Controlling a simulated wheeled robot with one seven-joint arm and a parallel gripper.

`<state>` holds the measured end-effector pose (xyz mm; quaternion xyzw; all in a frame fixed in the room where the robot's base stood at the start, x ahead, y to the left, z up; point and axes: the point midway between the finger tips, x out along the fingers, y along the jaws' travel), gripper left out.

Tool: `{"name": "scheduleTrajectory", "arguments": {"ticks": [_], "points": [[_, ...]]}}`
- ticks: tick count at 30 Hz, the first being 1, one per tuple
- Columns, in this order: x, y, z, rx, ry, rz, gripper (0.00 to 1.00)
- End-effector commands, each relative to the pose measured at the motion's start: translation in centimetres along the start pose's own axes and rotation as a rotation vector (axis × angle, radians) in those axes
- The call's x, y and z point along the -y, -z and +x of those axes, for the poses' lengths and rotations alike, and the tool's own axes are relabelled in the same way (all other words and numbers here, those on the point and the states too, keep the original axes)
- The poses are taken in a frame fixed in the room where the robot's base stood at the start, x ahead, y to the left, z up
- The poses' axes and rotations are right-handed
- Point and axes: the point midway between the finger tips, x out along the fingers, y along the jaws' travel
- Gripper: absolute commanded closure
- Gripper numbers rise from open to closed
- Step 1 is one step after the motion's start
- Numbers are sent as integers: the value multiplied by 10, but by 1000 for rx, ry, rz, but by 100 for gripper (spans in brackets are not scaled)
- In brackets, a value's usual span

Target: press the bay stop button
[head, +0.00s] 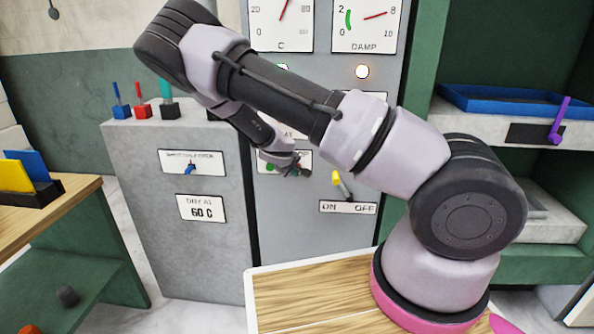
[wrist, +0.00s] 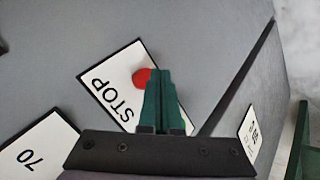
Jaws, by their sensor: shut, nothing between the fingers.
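In the wrist view the red stop button (wrist: 142,77) sits at the edge of a white plate marked STOP (wrist: 112,88) on a grey panel. My gripper (wrist: 158,72) is shut and empty, its green fingers pointing at the panel. The fingertips overlap the right side of the button in this view; I cannot tell whether they touch it. In the head view my gripper (head: 300,170) is in front of a small white plate (head: 304,156) on the grey cabinet. The red button cannot be made out there.
A yellow-tipped lever (head: 340,183) stands above an ON/OFF plate (head: 348,207), right of my gripper. A lower grey cabinet (head: 145,190) with coloured levers is at left. A plate marked 70 (wrist: 35,152) shows in the wrist view. Shelves (head: 520,128) stand at right.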

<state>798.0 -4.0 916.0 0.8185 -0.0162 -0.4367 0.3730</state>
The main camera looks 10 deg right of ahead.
Motion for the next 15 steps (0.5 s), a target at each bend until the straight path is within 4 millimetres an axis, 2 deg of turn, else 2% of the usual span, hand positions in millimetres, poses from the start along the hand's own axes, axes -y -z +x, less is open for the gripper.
{"name": "scheduleTrajectory", "arguments": {"ticks": [15], "points": [[-4,4,5,0,0,0,100]]}}
